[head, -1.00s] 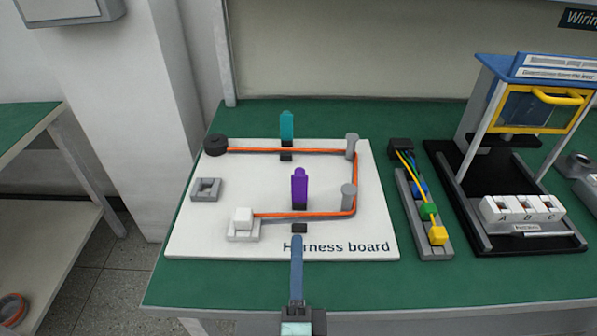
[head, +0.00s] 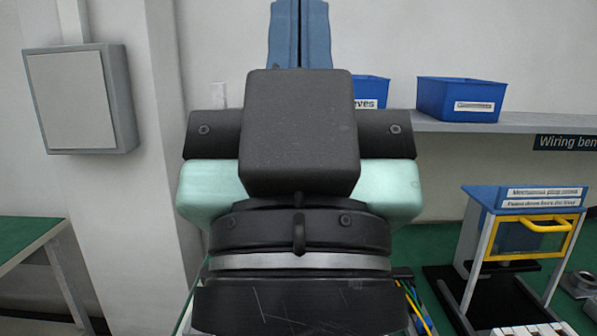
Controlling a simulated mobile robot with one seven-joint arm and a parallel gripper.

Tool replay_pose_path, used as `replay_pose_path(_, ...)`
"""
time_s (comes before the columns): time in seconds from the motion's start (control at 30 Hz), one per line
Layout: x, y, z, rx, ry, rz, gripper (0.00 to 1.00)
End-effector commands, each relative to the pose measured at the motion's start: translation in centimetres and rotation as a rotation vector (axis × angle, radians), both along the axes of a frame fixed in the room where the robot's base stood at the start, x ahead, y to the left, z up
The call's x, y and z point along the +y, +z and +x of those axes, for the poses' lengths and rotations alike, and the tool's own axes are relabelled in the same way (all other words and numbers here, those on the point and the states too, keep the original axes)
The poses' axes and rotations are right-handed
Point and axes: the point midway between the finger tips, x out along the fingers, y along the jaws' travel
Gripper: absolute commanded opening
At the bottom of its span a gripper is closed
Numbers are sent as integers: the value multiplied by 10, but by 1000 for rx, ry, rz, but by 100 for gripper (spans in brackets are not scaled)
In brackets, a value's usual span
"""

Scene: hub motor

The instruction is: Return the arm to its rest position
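My gripper (head: 299,30) is raised in front of the head camera and fills the middle of the view. Its black and pale green body stands upright. Its two blue fingers point up and lie side by side with only a thin dark seam between them. Nothing shows between the visible parts of the fingers. My arm and gripper hide nearly all of the harness board and the bench under it.
At the right stands the blue-topped fixture (head: 525,198) with a yellow handle. Coloured wires (head: 413,303) show beside my arm. Blue bins (head: 461,98) sit on the shelf (head: 520,123) behind. A grey wall box (head: 82,98) and a green-topped table (head: 25,238) are at the left.

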Motion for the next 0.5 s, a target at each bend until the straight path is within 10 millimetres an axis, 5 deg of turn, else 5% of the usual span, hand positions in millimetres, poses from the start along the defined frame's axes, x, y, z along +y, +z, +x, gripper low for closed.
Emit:
replay_pose_path(0.03, 0, 24, 0, -1, 2, 1, 0)
replay_pose_path(0.5, 1, 133, 1, 1, 6, 2, 0)
